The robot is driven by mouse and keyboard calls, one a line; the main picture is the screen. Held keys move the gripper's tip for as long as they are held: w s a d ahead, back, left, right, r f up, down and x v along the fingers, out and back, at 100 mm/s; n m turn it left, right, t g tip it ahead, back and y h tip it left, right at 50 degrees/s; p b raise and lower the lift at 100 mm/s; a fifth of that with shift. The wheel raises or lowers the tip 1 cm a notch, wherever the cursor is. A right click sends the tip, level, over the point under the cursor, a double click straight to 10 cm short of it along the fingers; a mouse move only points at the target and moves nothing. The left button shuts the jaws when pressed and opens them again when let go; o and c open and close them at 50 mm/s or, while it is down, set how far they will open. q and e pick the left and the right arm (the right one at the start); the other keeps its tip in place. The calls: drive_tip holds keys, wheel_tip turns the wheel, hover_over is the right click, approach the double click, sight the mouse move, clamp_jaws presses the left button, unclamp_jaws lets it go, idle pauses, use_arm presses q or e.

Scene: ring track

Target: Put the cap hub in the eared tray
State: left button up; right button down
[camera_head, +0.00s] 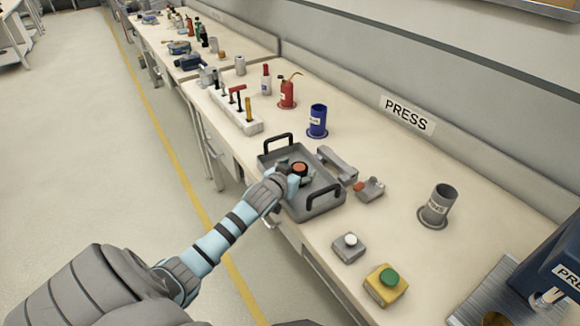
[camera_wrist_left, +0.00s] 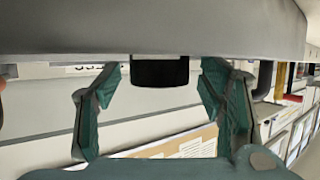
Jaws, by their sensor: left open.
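The eared tray (camera_head: 312,211) is grey with two upright black handles and sits near the front edge of the bench. A dark round piece with an orange-red top (camera_head: 300,168), which looks like the cap hub, is inside the tray's outline. My left gripper (camera_head: 290,181) is over the tray beside this piece and partly covers it. In the left wrist view my left gripper (camera_wrist_left: 162,72) is open, its green fingers apart on both sides of a dark block (camera_wrist_left: 160,72), probably the same piece. I see a gap on each side. My right gripper is not in view.
A grey bracket (camera_head: 338,165) and a small grey part with a red knob (camera_head: 370,188) lie right of the tray. A blue cup (camera_head: 317,121) and a tool rack (camera_head: 236,110) stand behind. A grey cup (camera_head: 437,206) and button boxes (camera_head: 386,284) stand nearer.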

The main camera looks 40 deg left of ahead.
use_arm(q)
drive_tip(key=p+v, duration=0.2)
drive_tip(key=v, duration=0.8)
drive_tip(key=shift+s+r+p, duration=0.2)
drive_tip(key=shift+s+p, duration=0.15)
drive_tip(key=shift+d, duration=0.1)
